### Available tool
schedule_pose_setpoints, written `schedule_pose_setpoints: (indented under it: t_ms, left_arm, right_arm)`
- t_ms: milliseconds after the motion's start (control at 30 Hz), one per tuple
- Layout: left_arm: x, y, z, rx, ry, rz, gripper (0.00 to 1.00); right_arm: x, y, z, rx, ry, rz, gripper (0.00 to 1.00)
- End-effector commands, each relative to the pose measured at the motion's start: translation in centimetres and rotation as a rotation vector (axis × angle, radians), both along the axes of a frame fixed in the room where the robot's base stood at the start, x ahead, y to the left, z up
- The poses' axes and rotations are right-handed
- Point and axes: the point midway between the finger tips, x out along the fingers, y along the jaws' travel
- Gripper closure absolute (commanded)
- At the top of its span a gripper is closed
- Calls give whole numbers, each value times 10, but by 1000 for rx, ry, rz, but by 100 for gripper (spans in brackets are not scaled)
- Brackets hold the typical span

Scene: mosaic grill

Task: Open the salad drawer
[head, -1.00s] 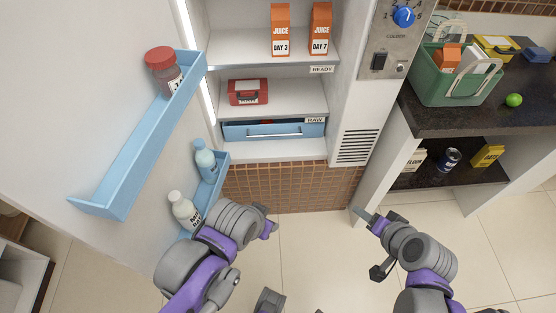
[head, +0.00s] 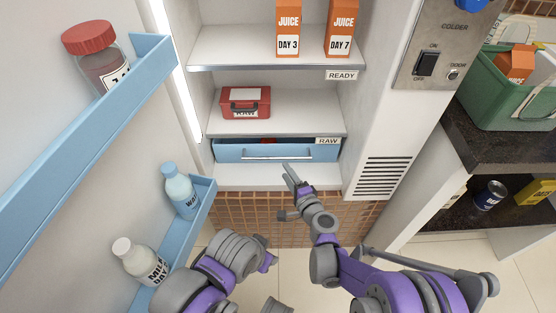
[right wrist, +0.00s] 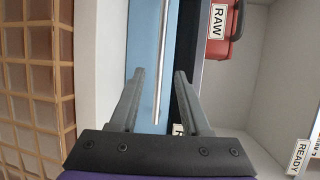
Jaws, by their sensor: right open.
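The salad drawer (head: 228,153) is a light-blue drawer low in the open fridge, with a pale bar handle (head: 290,155) along its front. It sits in under the shelf labelled RAW. My right gripper (head: 286,190) is open and empty, just below and in front of the drawer. In the right wrist view the blue front (right wrist: 145,30) and the bar handle (right wrist: 162,60) lie ahead, the bar running between the lines of my open fingers (right wrist: 160,74). I cannot tell whether they touch. My left gripper (head: 268,262) is low at the left, its fingers unclear.
A red box (head: 246,103) sits on the shelf above the drawer. Juice cartons (head: 289,30) stand higher up. The open fridge door at left bears blue racks (head: 140,80) with a jar and bottles. A vented panel (head: 383,175) borders the right.

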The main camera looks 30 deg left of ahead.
Motion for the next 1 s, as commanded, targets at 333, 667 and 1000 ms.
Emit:
schedule_pose_setpoints:
  t_ms: [333,667,1000]
  left_arm:
    - [2,0,-13,0,3,0,50]
    - [3,0,-16,0,3,0,50]
    - [3,0,-15,0,3,0,50]
  right_arm:
    - [37,52,-13,-1,0,1,53]
    - [49,68,-15,-2,-1,1,53]
    - [49,68,-15,-2,-1,1,80]
